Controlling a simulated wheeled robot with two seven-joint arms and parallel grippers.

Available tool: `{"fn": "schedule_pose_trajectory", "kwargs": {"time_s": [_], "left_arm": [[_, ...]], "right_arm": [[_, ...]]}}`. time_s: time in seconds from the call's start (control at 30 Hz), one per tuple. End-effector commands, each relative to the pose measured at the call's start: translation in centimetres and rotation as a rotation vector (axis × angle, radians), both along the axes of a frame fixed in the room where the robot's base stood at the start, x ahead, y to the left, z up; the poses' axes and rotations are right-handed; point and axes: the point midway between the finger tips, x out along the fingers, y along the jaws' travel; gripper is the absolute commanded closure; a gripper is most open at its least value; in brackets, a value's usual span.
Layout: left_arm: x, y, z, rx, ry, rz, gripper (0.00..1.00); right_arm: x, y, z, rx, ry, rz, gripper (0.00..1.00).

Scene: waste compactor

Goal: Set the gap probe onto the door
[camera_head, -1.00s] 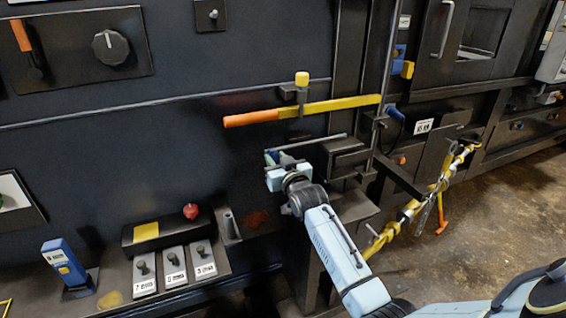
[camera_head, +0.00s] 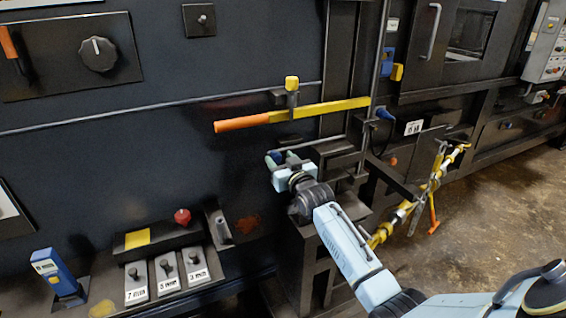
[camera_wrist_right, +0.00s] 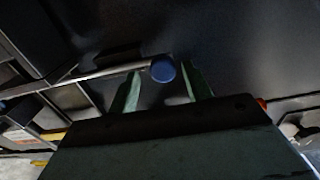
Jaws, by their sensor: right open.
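My right gripper (camera_head: 276,158) is open in front of the dark machine wall, below the orange-and-yellow lever. In the right wrist view, a round blue knob (camera_wrist_right: 163,70) at the end of a thin rod shows between its two green fingers (camera_wrist_right: 165,88); I cannot tell whether they touch it. A blue handheld device (camera_head: 56,272) with a pale label stands upright in a holder at lower left; it may be the gap probe, but I cannot be sure. A dark door with a window and pale handle (camera_head: 432,32) is at upper right. My left gripper is not in view.
The orange-and-yellow lever (camera_head: 325,110) sticks out above my right gripper. A ledge at lower left carries a red knob (camera_head: 182,216) and several labelled switches (camera_head: 166,272). A yellow-and-white bar (camera_head: 408,208) stands out at right. The floor (camera_head: 500,230) there is clear.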

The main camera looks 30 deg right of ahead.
Motion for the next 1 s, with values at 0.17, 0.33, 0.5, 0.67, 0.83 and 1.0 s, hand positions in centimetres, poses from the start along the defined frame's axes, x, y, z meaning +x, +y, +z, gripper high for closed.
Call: {"fn": "schedule_pose_trajectory", "kwargs": {"time_s": [0.17, 0.33, 0.5, 0.67, 0.83, 1.0], "left_arm": [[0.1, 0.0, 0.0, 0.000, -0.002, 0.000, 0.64], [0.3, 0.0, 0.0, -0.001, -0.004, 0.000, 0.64], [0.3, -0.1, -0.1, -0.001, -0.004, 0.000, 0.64], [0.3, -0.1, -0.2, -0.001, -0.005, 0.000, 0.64], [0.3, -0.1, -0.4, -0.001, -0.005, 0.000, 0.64], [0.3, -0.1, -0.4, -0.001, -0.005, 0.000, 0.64]], "right_arm": [[-0.9, 0.2, -0.1, 0.001, 0.001, 0.001, 0.50], [-3.5, 0.6, -0.2, 0.001, 0.002, 0.001, 0.50], [-6.8, 1.1, -0.2, 0.001, 0.002, 0.000, 0.50], [-9.8, 1.5, -0.2, -0.001, 0.002, 0.000, 0.50], [-12.1, 1.9, -0.1, 0.000, 0.000, 0.000, 0.50], [-13.1, 2.0, 0.0, 0.000, 0.001, -0.001, 0.50]]}}
